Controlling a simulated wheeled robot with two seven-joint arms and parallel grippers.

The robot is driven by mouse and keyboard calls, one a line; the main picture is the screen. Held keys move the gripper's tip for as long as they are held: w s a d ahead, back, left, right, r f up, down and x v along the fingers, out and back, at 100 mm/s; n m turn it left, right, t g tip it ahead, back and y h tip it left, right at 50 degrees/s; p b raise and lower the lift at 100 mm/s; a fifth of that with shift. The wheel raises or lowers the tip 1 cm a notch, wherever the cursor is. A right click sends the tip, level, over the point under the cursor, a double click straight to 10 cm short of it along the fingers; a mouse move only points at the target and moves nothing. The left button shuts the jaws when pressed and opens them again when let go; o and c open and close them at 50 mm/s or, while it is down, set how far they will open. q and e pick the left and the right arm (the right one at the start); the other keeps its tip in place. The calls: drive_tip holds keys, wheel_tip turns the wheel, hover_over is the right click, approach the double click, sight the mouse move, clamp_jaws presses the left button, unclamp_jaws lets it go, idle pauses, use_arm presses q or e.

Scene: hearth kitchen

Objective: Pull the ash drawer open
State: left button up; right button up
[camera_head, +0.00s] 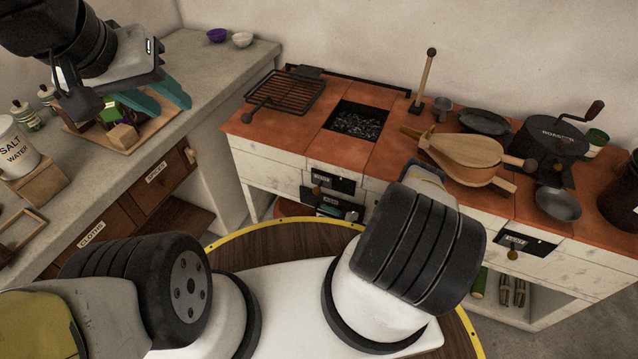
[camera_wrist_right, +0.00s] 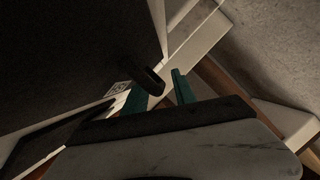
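Below the ember-filled fire opening (camera_head: 357,121), the stove front has a dark panel (camera_head: 332,179) with a small label, too small to read, and a brass knob (camera_head: 316,190). I cannot tell for sure which front is the ash drawer. My right gripper (camera_head: 328,209) is low at this front, mostly hidden. In the right wrist view its teal fingers (camera_wrist_right: 162,92) are apart. A dark rounded handle (camera_wrist_right: 149,80) shows near the left finger; contact is unclear. My left gripper (camera_head: 172,112) is open and empty over the left counter.
Bellows (camera_head: 465,155), a black roaster (camera_head: 550,140) and a pan (camera_head: 558,205) stand on the right of the stove top. A grill rack (camera_head: 286,92) lies at its left. A wooden board with blocks (camera_head: 122,137) is under my left gripper. A labelled drawer (camera_head: 513,243) is at right.

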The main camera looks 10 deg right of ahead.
clamp_jaws()
idle(1.3)
